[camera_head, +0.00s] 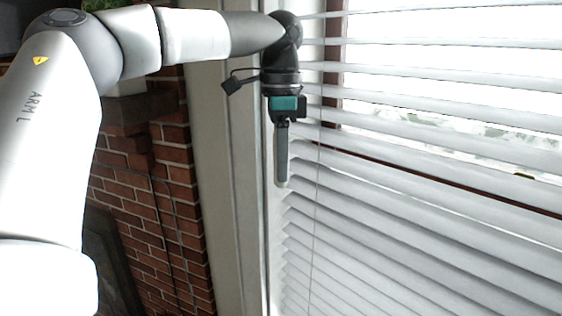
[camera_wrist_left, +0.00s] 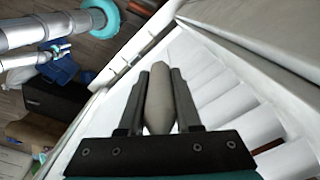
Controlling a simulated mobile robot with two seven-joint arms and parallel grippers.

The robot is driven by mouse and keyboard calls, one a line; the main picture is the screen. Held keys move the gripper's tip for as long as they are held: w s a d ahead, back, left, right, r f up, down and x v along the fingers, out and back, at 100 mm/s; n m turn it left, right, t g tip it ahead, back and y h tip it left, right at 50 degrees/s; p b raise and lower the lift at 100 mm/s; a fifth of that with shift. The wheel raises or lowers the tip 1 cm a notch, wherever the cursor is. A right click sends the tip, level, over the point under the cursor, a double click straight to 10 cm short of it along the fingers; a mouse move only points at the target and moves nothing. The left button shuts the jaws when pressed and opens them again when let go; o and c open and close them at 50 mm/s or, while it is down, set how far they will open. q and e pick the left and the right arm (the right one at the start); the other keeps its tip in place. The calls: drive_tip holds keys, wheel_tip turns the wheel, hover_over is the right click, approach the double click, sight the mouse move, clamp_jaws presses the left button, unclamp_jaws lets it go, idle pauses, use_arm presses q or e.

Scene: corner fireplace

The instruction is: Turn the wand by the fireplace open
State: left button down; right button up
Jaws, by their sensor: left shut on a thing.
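The wand (camera_head: 282,165) is a slim grey rod hanging upright at the left edge of the white window blind (camera_head: 420,220). My left gripper (camera_head: 283,122) points down and is shut around the wand, with its lower part showing below the fingers. In the left wrist view the wand (camera_wrist_left: 159,98) is a pale tapered rod between the two dark fingers. The blind's slats are tilted; bright outdoors shows between the upper ones, while the lower ones look closely overlapped. My right gripper cannot be made out.
A red brick fireplace wall (camera_head: 150,200) stands left of the pale window frame (camera_head: 225,170). A thin cord (camera_head: 316,230) hangs in front of the slats. In the left wrist view, a dark box (camera_wrist_left: 52,101) and blue cloth (camera_wrist_left: 60,70) lie on the floor.

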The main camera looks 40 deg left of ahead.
use_arm(q)
drive_tip(key=shift+m, duration=1.5)
drive_tip(key=c, duration=0.6)
unclamp_jaws()
wheel_tip(320, 180, up, 15)
drive_tip(key=shift+r, duration=0.15)
